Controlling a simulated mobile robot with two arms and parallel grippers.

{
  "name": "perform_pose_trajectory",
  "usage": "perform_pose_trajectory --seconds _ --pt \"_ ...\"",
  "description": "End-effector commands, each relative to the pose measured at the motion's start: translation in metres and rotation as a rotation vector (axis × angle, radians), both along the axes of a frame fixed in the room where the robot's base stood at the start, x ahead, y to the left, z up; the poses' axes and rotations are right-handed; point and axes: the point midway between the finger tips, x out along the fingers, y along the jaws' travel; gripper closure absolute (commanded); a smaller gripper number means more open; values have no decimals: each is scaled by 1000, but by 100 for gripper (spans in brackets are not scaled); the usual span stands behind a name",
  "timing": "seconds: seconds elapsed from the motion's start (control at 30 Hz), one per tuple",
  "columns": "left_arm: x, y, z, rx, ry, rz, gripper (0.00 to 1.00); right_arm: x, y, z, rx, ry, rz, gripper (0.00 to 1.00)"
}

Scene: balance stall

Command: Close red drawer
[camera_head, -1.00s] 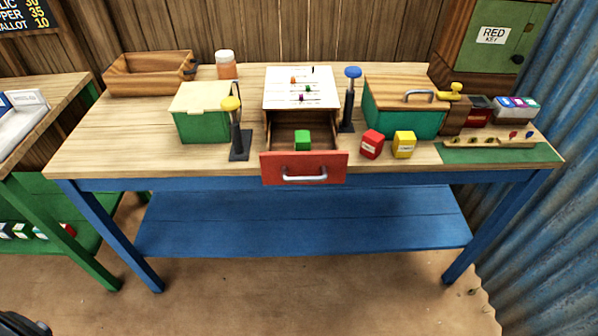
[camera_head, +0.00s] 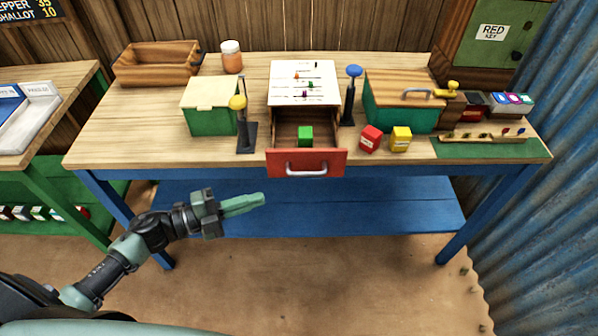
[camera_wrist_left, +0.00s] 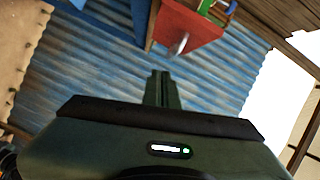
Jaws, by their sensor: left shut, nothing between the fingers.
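The red drawer (camera_head: 306,162) is pulled out of its small wooden cabinet under a white top, with a silver handle (camera_head: 306,170) on its front. A green cube (camera_head: 305,136) lies inside the open drawer. My left gripper (camera_head: 262,199) is shut and empty, below and to the left of the drawer front, in front of the table and apart from it. In the left wrist view, the closed fingers (camera_wrist_left: 161,88) point toward the red drawer (camera_wrist_left: 188,25), which shows near the top with its handle. My right gripper is not in view.
A red block (camera_head: 370,138) and a yellow block (camera_head: 400,139) stand just right of the drawer. A yellow-knobbed post (camera_head: 240,122) and a green box (camera_head: 210,118) stand left of it. The blue table's front edge lies between my arm and the tabletop.

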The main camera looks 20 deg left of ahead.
Motion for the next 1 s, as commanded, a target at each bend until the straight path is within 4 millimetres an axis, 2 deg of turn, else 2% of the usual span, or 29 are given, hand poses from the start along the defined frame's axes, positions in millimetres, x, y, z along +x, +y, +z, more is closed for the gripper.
perform_pose_trajectory --seconds 0.03,0.1,0.23,0.37,0.7,0.8,1.0 --pt "-8 -9 19 28 -39 -64 100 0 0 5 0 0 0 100" --pt "-15 -17 29 50 -71 -115 100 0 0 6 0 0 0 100" --pt "-14 -27 33 58 -84 -139 100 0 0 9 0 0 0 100" --pt "-3 -44 35 54 -85 -136 100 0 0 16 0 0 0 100" --pt "34 -106 31 53 -82 -133 100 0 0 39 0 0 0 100" --pt "50 -101 25 56 -81 -130 100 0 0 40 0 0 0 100" --pt "67 -95 19 55 -79 -132 100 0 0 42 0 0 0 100"
